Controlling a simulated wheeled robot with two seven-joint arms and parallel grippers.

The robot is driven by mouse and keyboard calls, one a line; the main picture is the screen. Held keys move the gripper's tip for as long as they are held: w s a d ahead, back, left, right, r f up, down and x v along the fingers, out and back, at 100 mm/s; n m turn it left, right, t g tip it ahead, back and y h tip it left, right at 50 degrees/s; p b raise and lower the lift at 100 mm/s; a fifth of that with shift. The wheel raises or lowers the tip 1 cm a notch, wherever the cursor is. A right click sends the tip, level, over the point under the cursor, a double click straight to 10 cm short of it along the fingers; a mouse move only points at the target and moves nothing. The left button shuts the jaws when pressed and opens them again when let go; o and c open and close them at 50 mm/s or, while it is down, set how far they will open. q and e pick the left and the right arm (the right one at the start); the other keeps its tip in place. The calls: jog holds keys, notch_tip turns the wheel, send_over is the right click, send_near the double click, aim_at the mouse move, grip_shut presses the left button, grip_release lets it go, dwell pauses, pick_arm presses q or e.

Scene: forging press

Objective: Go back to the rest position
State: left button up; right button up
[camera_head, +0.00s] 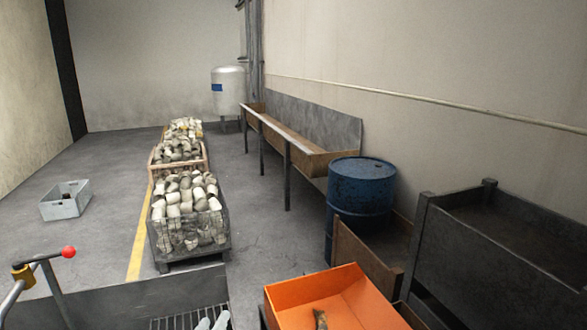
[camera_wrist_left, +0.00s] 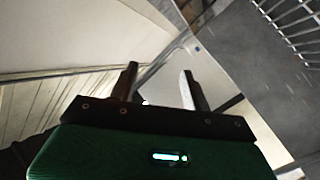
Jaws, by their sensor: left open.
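My left gripper (camera_head: 212,323) shows only as two pale fingertips at the bottom edge of the head view, in front of a dark grating. In the left wrist view, the left gripper (camera_wrist_left: 158,82) has its two fingers apart with nothing between them. My right gripper is not in view.
An orange bin (camera_head: 284,297) with a brownish piece (camera_head: 321,318) stands at bottom right. Beyond are a blue drum (camera_head: 360,195), dark metal bins (camera_head: 485,260), a crate of pale cylinders (camera_head: 190,245) and a grey box (camera_head: 66,208). A red-knobbed lever (camera_head: 68,252) is at left.

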pick_arm(q)
jog(key=s+a+f+m+g+y, duration=0.1)
jog(key=s+f+m+g, duration=0.3)
jog(key=s+f+g, duration=0.75)
jog(key=s+a+f+m+g+y, duration=0.1)
jog(key=s+a+f, duration=0.1)
jog(key=s, duration=0.8)
jog(key=s+a+f+m+g+y, duration=0.1)
jog(key=s+a+f+m, duration=0.1)
jog(key=s, duration=0.9)
notch_tip(320, 180, down, 36)
jog(key=g+b, duration=0.1)
jog(key=b, duration=0.5)
jog(key=s+a+f+b, duration=0.1)
jog(key=s+f+b, duration=0.1)
jog(key=s+f, duration=0.7)
jog(key=s+a+f+g+b, duration=0.1)
jog(key=s+a+f+b, duration=0.1)
jog(key=s+f, duration=0.8)
notch_tip(320, 180, down, 6)
jog(key=shift+r, duration=0.25)
jog(key=shift+g, duration=0.25)
